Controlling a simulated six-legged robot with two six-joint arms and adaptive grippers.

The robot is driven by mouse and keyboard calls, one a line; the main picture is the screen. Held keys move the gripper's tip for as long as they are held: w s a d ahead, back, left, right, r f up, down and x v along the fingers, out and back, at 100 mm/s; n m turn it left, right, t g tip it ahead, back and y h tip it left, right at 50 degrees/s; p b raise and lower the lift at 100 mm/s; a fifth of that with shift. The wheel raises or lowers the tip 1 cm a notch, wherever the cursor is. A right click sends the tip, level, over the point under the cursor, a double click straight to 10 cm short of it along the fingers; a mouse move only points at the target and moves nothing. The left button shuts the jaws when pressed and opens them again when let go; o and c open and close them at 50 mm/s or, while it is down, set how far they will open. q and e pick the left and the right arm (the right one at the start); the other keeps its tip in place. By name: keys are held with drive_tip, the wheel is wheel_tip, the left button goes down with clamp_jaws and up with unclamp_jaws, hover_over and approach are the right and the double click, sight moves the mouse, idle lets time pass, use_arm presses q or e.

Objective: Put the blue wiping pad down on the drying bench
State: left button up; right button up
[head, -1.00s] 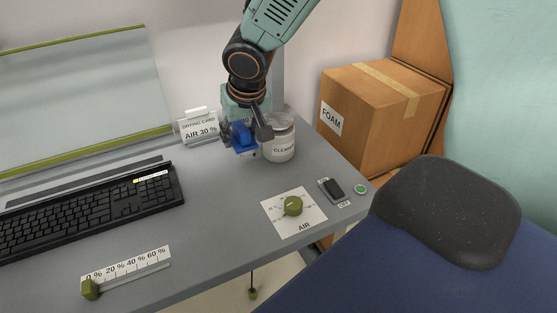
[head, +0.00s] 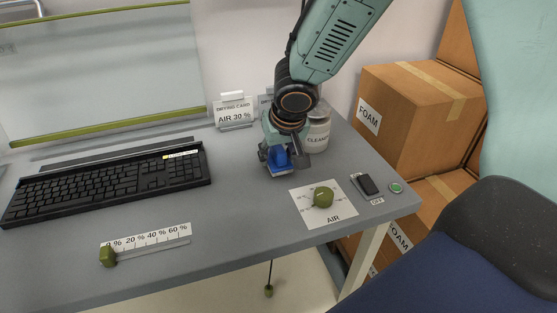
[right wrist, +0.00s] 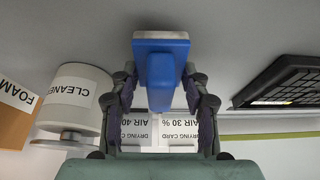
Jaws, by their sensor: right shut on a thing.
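The blue wiping pad (head: 279,167) is in my right gripper (head: 285,158), at the right part of the grey drying bench (head: 235,205). In the right wrist view the pad's blue grip (right wrist: 161,82) stands between the two fingers of the gripper (right wrist: 160,100), which is shut on it. The pad's pale flat base faces the bench surface. It is at or just above the surface; I cannot tell whether it touches. My left gripper does not show.
The cleaner jar (head: 318,136) stands just behind the gripper, beside the drying card (head: 233,112). The AIR knob (head: 323,196) is in front, the switch (head: 368,184) to the right. A black keyboard (head: 105,182) lies left. Bare bench lies between keyboard and pad.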

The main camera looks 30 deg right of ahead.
sight(286, 168)
drive_tip(key=shift+w+d+f, duration=0.3)
drive_tip(key=shift+d+f, duration=0.15)
drive_tip(key=shift+f, duration=0.2)
drive_tip(key=shift+s+a+r, duration=0.15)
drive_tip(key=shift+a, duration=0.1)
drive_tip(key=shift+b, duration=0.35)
drive_tip(key=o, duration=1)
drive_tip(key=shift+d+f, duration=0.1)
drive_tip(key=shift+f, duration=0.1)
drive_tip(key=shift+o, duration=1)
drive_tip(key=shift+f, duration=0.1)
drive_tip(key=shift+o, duration=1)
drive_tip(key=shift+r, duration=0.2)
drive_tip(key=shift+r+p, duration=0.2)
drive_tip(key=shift+p, duration=0.3)
drive_tip(key=p+v, duration=0.3)
drive_tip(key=v, duration=0.9)
drive_tip(key=shift+f, duration=0.1)
